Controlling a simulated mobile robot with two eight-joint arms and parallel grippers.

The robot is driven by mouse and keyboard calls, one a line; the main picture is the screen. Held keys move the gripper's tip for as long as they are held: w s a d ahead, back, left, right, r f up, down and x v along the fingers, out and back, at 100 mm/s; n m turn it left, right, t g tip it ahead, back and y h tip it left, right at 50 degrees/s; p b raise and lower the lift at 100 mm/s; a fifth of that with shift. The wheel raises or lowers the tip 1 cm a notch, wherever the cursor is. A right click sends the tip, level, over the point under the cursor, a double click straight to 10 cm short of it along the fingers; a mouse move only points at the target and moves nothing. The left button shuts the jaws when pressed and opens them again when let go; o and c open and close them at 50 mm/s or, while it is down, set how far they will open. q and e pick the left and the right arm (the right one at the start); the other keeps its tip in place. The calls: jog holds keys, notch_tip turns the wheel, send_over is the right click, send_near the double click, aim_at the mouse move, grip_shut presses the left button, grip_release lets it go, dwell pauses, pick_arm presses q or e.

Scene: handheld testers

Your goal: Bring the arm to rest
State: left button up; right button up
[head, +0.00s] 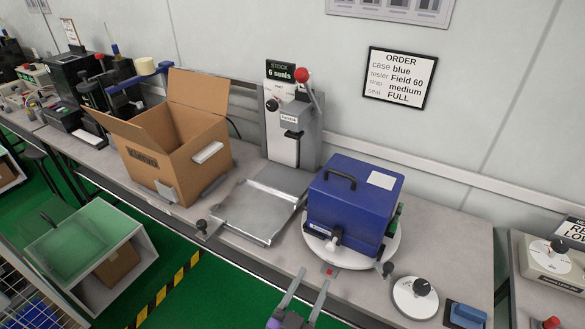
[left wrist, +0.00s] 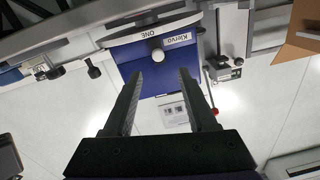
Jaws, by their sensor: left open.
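My left gripper (head: 315,276) is open and empty in front of the bench's front edge, at the lower middle of the head view. The left wrist view also shows its two fingers (left wrist: 160,74) apart, with nothing between them. In the head view the blue case (head: 345,205) stands shut on a white round turntable (head: 318,246), with a dark handle on top and a pale label. The gripper is apart from it. My right gripper is not in view.
An open cardboard box (head: 195,155) stands left on the bench. A metal plate (head: 250,210) lies beside a press (head: 293,135) with a red-knobbed lever. A white round dial (head: 414,298) and a blue block (head: 465,315) are at right. An order sign (head: 399,77) hangs behind.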

pick_arm(q)
jog(key=a+f+n+g+y, duration=0.2)
jog(key=a+f+y, duration=0.1)
jog(key=a, duration=0.4)
jog(key=a+f+n+g+y, duration=0.2)
jog(key=a+f+y, duration=0.1)
jog(key=a, duration=0.4)
jog(key=s+a+f+n+g+y, duration=0.4)
jog(key=s+a+g, duration=0.3)
jog(key=s+a, duration=0.5)
notch_tip(320, 180, up, 20)
jog(key=d+t+p, duration=0.1)
jog(key=p, duration=1.7)
jog(key=shift+w+r, duration=0.2)
jog(key=shift+w, duration=0.2)
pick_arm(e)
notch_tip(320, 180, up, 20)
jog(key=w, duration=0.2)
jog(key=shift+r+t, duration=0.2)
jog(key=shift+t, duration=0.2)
